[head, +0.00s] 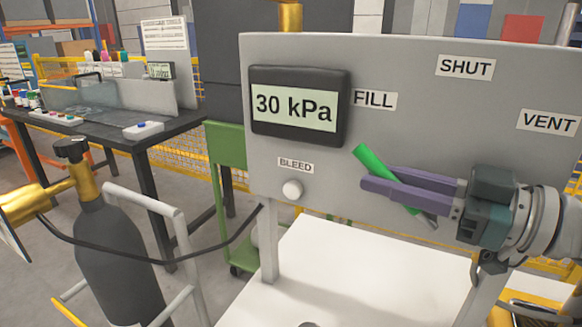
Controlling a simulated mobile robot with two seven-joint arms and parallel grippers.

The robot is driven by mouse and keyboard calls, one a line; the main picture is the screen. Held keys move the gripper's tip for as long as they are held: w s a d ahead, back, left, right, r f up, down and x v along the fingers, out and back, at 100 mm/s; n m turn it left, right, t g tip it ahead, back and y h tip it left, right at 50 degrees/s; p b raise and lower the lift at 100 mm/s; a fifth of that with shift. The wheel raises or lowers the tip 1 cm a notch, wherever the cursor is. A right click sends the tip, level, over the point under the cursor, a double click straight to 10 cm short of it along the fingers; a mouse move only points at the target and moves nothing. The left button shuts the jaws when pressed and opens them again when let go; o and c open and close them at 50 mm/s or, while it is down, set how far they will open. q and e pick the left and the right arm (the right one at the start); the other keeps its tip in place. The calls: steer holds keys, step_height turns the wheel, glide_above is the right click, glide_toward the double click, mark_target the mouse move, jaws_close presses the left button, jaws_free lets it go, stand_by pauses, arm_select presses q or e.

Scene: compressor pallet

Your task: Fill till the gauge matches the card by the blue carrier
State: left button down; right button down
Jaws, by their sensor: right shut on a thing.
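The grey panel (400,80) carries a gauge (297,105) that reads 30 kPa. Labels on it read FILL (376,99), SHUT (465,67), VENT (549,122) and BLEED (295,165). A green lever (372,161) slants up and left, its green end below the FILL label. My right gripper (380,178), with purple fingers, comes in from the right and is shut on the lever. A white bleed knob (292,190) sits under the BLEED label. I cannot make out a blue carrier or its card. My left gripper is not in view.
A dark gas bottle (118,255) with a brass fitting and a black hose stands at the left in a grey-framed cart (178,260). A dark workbench (105,135) with small items stands behind it. A white surface (350,275) lies below the panel.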

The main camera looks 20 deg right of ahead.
mark_target(433, 217)
stand_by(0.4)
steer(key=shift+s+d+t+y+b, duration=0.2)
steer(key=shift+t+y+b, duration=0.1)
steer(key=shift+t+b, duration=0.45)
steer(key=s+t+y+b, duration=0.1)
steer(key=t+b, duration=0.1)
steer(key=b, duration=0.1)
steer(key=s+d+r+m+t+y+b, duration=0.1)
steer(key=t+b, duration=0.1)
steer(key=b, duration=0.1)
steer(key=s+d+r+t+y+b, duration=0.1)
steer(key=t+b, duration=0.1)
steer(key=b, duration=0.1)
steer(key=shift+d+m+b, duration=0.15)
steer(key=shift+m+b, duration=0.15)
steer(key=shift+s+d+r+m+t+b, duration=0.2)
steer(key=shift+s+d+m+t+b, duration=0.2)
steer(key=shift+t+b, duration=0.5)
steer(key=shift+r, duration=0.1)
steer(key=c, duration=0.8)
jaws_free()
steer(key=shift+o, duration=0.2)
